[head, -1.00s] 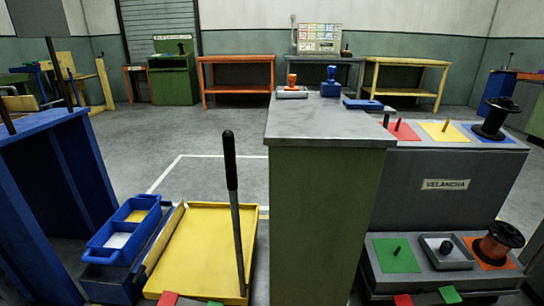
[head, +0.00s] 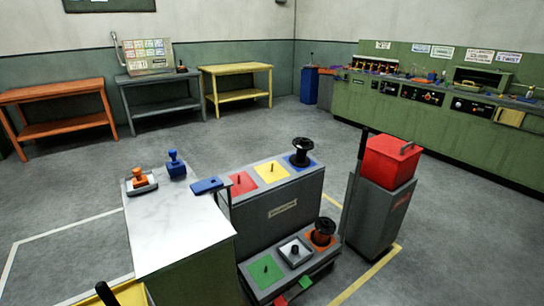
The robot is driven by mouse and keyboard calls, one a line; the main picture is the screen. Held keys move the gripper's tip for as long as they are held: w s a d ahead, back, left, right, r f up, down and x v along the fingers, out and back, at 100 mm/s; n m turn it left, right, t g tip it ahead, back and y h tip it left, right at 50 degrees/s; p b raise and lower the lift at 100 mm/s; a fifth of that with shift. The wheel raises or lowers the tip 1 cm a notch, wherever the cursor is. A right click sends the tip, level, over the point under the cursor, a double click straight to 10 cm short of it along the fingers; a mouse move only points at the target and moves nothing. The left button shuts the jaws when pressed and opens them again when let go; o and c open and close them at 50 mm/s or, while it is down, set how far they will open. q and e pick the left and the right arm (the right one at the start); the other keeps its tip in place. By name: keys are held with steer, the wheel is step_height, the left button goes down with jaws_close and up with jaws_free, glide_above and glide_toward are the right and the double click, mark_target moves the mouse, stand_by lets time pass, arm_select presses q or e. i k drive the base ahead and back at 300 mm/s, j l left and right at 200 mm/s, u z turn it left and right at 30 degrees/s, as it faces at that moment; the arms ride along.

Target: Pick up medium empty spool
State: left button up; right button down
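One black spool (head: 301,153) stands on the blue square at the right end of the upper tier of a grey stand (head: 290,205). A second spool (head: 322,232), dark with a reddish-brown middle, stands on the orange square of the lower tier. I cannot tell for certain which is the medium one. The red square (head: 243,183), yellow square (head: 270,173) and green square (head: 264,272) carry only short pegs. A small white-rimmed tray (head: 294,252) with a dark piece sits between the green and orange squares. Neither of my grippers is in view.
A grey-topped bench (head: 172,228) with an orange-handled stamp (head: 140,180) and a blue-handled stamp (head: 176,165) adjoins the stand's left. A grey cabinet with a red box (head: 390,162) is close on its right. Open floor (head: 215,115) lies behind.

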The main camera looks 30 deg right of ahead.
mark_target(325, 227)
steer(key=z, duration=1.5)
